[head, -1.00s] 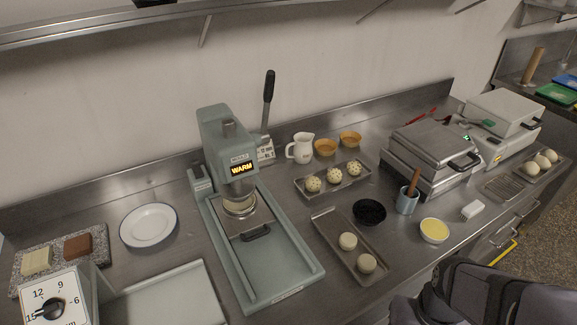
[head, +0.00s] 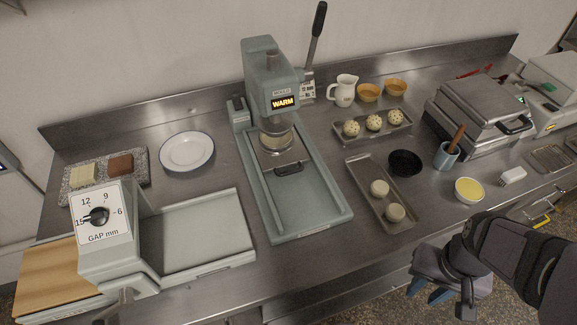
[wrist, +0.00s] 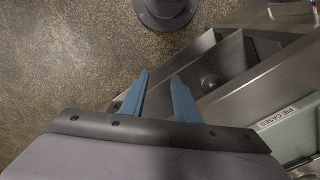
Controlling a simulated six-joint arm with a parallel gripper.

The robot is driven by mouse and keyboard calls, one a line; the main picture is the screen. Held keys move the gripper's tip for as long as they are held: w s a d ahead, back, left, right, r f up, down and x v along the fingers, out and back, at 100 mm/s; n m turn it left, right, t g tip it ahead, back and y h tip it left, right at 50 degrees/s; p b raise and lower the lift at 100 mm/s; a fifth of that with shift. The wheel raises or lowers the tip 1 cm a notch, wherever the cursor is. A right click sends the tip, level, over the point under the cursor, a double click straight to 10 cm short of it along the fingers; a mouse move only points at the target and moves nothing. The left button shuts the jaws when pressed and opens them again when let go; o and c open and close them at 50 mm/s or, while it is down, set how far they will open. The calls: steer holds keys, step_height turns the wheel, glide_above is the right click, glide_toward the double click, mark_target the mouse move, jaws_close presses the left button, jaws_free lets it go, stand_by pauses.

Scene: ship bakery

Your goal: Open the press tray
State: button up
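The grey-green press (head: 268,85) stands on the steel counter, with a lit WARM display and a long dark lever at its right. Its metal press tray (head: 270,158) sits under the press head, with a dark handle (head: 289,169) at its front edge. The long pale base of the press runs forward, empty in front of the handle. My gripper (head: 427,296) is at the lower right, off the counter's front edge and well away from the handle. In the wrist view its blue fingers (wrist: 160,76) are apart with nothing between them.
A dough tray (head: 373,211) and a black bowl (head: 405,163) lie right of the press. A pale flat tray and a GAP dial box (head: 103,215) stand to its left.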

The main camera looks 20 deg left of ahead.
steer(key=w+a+r+m+p, duration=0.2)
steer(key=w+a+r, duration=0.2)
steer(key=w+a, duration=0.4)
steer(key=m+t+y+p, duration=0.1)
steer(key=m+p, duration=0.4)
steer(key=m, duration=0.2)
glide_toward(296, 170)
steer(key=shift+w+a+f+p, duration=0.1)
steer(key=shift+f+p, duration=0.4)
steer(key=shift+f, duration=0.7)
steer(key=shift+w+a+f+p, duration=0.1)
steer(key=shift+f+p, duration=0.35)
steer(key=shift+f, duration=0.75)
steer(key=shift+w+a+f+p, duration=0.15)
steer(key=shift+f+p, duration=0.35)
steer(key=shift+f, duration=0.7)
steer(key=shift+c, duration=0.3)
jaws_close()
